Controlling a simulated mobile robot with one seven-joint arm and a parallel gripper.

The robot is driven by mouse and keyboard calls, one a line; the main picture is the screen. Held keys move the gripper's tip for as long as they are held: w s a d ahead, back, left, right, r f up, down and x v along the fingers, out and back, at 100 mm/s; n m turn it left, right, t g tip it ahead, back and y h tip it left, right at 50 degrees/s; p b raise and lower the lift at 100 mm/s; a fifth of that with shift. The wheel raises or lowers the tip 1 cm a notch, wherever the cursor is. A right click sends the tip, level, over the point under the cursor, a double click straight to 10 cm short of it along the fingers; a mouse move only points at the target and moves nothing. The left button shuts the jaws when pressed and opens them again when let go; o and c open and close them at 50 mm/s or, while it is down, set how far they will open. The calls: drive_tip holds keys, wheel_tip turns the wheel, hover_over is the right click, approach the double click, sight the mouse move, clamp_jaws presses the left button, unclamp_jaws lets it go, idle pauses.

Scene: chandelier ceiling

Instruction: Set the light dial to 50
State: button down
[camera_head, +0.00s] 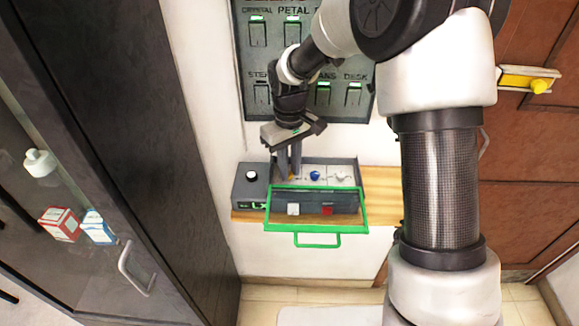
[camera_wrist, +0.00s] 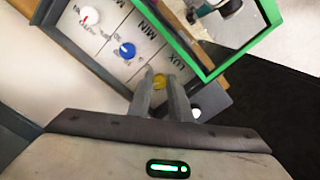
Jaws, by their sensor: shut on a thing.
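The light dial appears to be the yellow knob (camera_wrist: 160,81) by the letters LUX on a pale panel. Only a bit of it shows between the fingers in the head view. My gripper (camera_wrist: 161,76) points down at the panel with its two fingers on either side of this knob, shut on it. In the head view my gripper (camera_head: 289,175) stands at the left end of the panel (camera_head: 336,184). The knob's pointer and scale are hidden or too small to read.
A blue knob (camera_head: 315,175) and a white knob with a red mark (camera_wrist: 90,16) share the panel. A green-framed cover (camera_head: 366,210) hangs open in front. A grey box with a white knob (camera_head: 251,174) stands left. A dark cabinet (camera_head: 130,120) borders the left side.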

sight(290, 174)
drive_tip(key=c, duration=1.6)
unclamp_jaws()
drive_tip(key=shift+r, duration=0.15)
wheel_tip(290, 174, up, 17)
drive_tip(key=shift+r+p, duration=0.1)
drive_tip(key=shift+p, duration=0.2)
